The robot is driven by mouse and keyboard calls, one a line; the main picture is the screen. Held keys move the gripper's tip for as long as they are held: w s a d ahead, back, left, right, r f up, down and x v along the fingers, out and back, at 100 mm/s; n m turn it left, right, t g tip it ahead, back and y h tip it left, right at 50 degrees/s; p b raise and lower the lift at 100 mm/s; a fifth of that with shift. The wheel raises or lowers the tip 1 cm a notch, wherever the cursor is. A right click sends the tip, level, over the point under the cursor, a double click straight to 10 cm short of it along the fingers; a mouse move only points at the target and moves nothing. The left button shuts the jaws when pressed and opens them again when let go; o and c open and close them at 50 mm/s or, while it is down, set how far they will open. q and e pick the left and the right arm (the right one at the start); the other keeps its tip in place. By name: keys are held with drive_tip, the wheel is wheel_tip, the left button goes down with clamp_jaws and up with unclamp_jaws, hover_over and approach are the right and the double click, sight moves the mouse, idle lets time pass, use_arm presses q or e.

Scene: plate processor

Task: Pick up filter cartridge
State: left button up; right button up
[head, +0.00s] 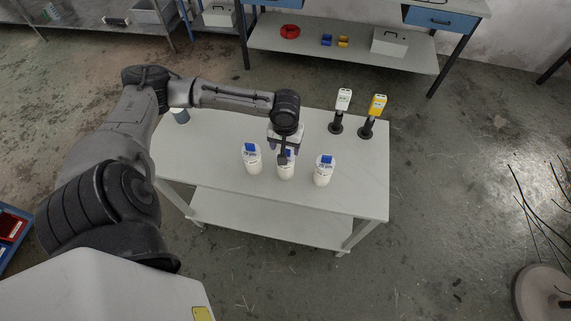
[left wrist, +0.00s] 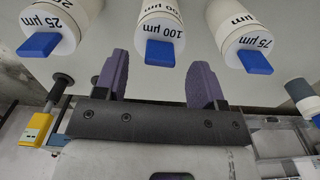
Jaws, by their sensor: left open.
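Three white filter cartridges with blue tabs stand in a row on the table: a left one (head: 252,163), a middle one (head: 286,171) and a right one (head: 323,176). In the left wrist view their labels appear upside down: 25 µm (left wrist: 55,22), 100 µm (left wrist: 160,25) and 75 µm (left wrist: 240,30). My left gripper (head: 284,153) is at the middle cartridge and partly covers it. In the left wrist view the open fingers (left wrist: 161,78) lie on either side of the 100 µm cartridge's blue tab (left wrist: 160,53), with nothing gripped. I cannot tell the exact height gap. My right gripper is not visible.
The white table (head: 220,135) has free room around the cartridges. A white scanner (head: 343,100) and a yellow scanner (head: 377,106) stand on black holders at the back right. A grey-and-white container (head: 181,117) stands at the back left, near my arm.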

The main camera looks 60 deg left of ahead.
sight(286, 151)
use_arm(q)
wheel_tip(286, 151, down, 3)
drive_tip(key=shift+f, duration=0.2)
drive_tip(key=shift+a, duration=0.1)
drive_tip(key=shift+c, duration=0.3)
drive_tip(key=shift+r, duration=0.1)
clamp_jaws()
